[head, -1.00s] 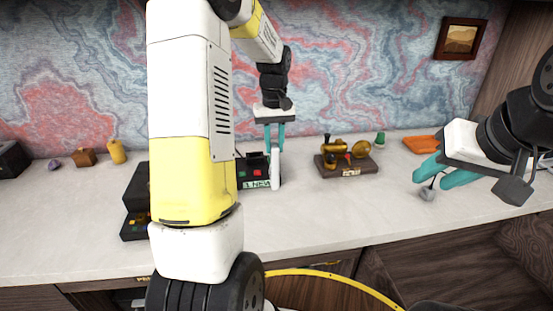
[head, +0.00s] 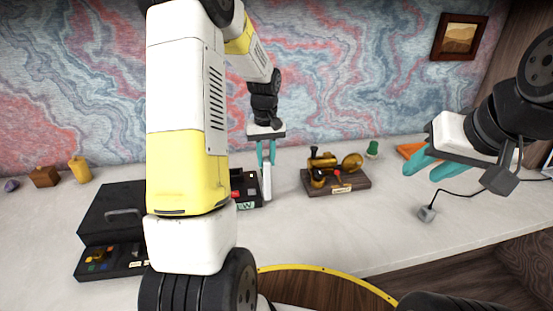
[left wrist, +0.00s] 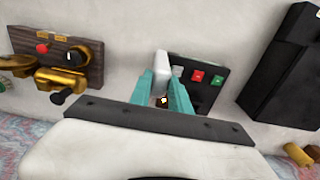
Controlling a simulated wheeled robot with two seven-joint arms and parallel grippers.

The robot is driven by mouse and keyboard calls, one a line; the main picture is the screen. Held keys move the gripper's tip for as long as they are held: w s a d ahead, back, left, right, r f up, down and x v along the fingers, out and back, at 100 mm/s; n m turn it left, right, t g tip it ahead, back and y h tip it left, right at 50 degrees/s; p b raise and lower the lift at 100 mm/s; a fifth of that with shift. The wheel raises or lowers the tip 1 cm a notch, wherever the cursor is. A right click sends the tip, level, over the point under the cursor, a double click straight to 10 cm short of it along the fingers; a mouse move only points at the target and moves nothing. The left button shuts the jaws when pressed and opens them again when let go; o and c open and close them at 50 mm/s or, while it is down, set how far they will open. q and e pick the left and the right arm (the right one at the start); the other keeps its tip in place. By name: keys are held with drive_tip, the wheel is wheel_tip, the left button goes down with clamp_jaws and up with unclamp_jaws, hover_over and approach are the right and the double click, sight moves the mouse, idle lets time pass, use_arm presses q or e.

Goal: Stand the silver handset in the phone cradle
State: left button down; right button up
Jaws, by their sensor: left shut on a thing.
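The silver handset (head: 267,183), a pale upright bar, hangs below my left gripper (head: 266,161), whose teal fingers are shut on its upper end. In the left wrist view the handset (left wrist: 161,63) shows between the fingertips (left wrist: 164,84). The phone cradle (head: 247,188) is a black base with red and green buttons and a lit display, partly hidden by my left arm. It also shows in the left wrist view (left wrist: 212,64). The handset is at the cradle's right side; I cannot tell whether it touches. My right gripper (head: 420,175) is open and empty, above the desk at right.
A brass device on a wooden base (head: 335,182) stands right of the cradle. A black case (head: 110,208) lies left, partly behind my arm. A grey plug on a cord (head: 427,213) lies below my right gripper. The desk front between them is clear.

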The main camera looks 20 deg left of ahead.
sight(266, 168)
use_arm(q)
drive_tip(key=shift+f, duration=1.85)
drive_tip(key=c, duration=1.2)
unclamp_jaws()
